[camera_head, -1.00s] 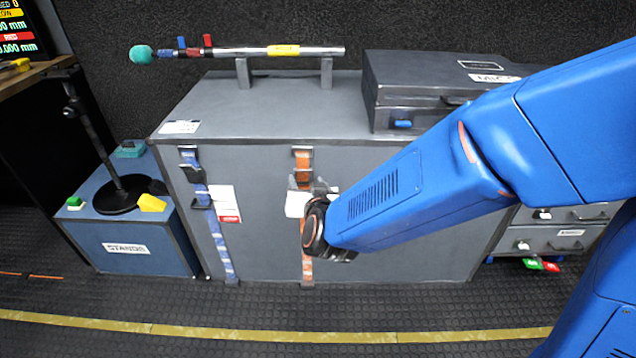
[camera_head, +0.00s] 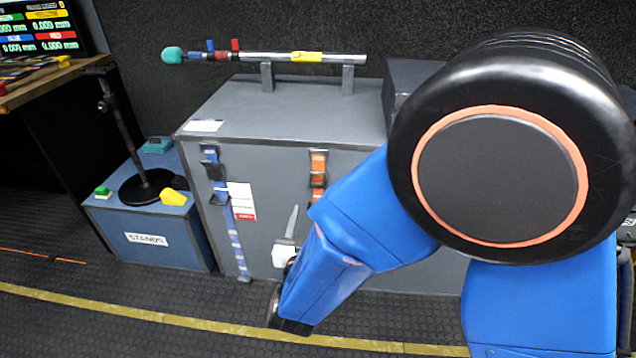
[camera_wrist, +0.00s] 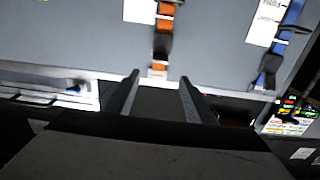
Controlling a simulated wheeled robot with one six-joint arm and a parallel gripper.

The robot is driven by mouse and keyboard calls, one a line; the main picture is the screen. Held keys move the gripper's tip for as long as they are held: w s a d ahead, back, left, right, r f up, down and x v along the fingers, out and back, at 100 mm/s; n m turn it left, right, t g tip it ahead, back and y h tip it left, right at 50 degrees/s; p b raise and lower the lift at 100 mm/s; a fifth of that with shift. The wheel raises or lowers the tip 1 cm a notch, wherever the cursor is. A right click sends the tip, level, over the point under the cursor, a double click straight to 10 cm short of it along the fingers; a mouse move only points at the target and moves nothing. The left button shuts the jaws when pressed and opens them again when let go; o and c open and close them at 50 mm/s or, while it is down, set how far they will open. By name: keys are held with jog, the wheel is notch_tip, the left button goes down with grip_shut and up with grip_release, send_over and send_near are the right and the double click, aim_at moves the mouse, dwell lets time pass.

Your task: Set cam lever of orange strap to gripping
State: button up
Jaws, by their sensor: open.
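The orange strap (camera_head: 318,163) runs down the front of a grey case, with a dark buckle (camera_head: 317,180) on its upper part. Its lower length is hidden behind my arm. In the wrist view the orange strap (camera_wrist: 165,25) shows at upper centre with a dark part across it. I cannot tell the cam lever's position. My gripper (camera_wrist: 158,82) is open and empty, its two fingers apart just below the strap's visible end in that picture. In the head view one finger shows below the buckle, and the arm hides most of the gripper.
A blue strap (camera_head: 233,240) with a buckle and a white tag hangs to the left on the grey case (camera_head: 290,105). A rail with coloured clips (camera_head: 270,56) stands on top. A blue stand box (camera_head: 150,250) is at left. The floor in front is clear.

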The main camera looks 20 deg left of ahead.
aim_at(316, 184)
jog(key=x, duration=1.4)
jog(key=shift+w+a, duration=0.1)
jog(key=shift+a, duration=0.05)
